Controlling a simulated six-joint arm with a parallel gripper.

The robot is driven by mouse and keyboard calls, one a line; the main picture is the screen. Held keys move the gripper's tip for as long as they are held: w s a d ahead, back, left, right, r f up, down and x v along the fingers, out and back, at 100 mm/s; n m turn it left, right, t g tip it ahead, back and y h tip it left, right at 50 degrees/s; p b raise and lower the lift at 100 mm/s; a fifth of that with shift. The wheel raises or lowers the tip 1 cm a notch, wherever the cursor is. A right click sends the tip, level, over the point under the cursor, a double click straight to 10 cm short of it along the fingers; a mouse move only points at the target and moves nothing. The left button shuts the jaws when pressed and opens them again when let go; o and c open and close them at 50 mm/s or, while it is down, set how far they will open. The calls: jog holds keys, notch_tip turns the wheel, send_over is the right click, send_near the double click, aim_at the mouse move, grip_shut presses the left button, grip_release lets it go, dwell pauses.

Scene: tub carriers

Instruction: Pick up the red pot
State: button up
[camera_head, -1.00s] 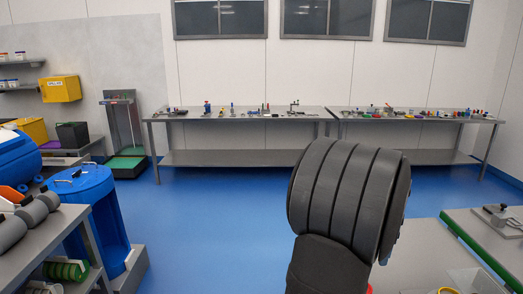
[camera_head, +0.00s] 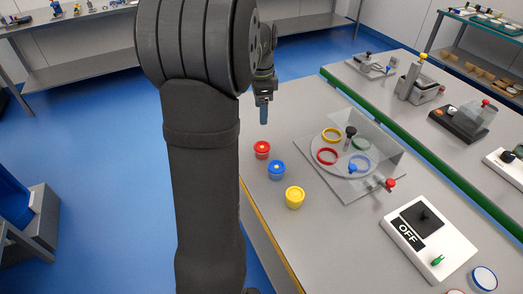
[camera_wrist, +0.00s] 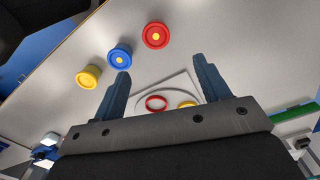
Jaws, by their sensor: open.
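The red pot (camera_head: 262,149) stands on the grey table, at the back end of a short row with a blue pot (camera_head: 276,169) and a yellow pot (camera_head: 295,197). In the wrist view the red pot (camera_wrist: 157,36) shows its red top with a yellow centre, ahead of and between the fingers' directions. My gripper (camera_wrist: 160,88) is open and empty, with its two blue fingers spread apart. In the head view my gripper (camera_head: 264,114) is above the table, just behind the red pot and apart from it. My arm hides part of the table's left side.
A round grey plate (camera_head: 344,168) with red, yellow, green and blue rings and a clear upright panel stands right of the pots. A white box marked OFF (camera_head: 428,240) sits at front right. Bare table lies around the pots.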

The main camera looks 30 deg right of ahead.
send_over(262, 146)
jog(key=f, duration=1)
jog(key=shift+w+f, duration=0.1)
jog(key=shift+w, duration=0.25)
jog(key=shift+s+f, duration=0.2)
jog(key=shift+f, duration=1.1)
jog(key=shift+s+f, duration=0.15)
jog(key=shift+f, duration=1.15)
jog(key=c, duration=1)
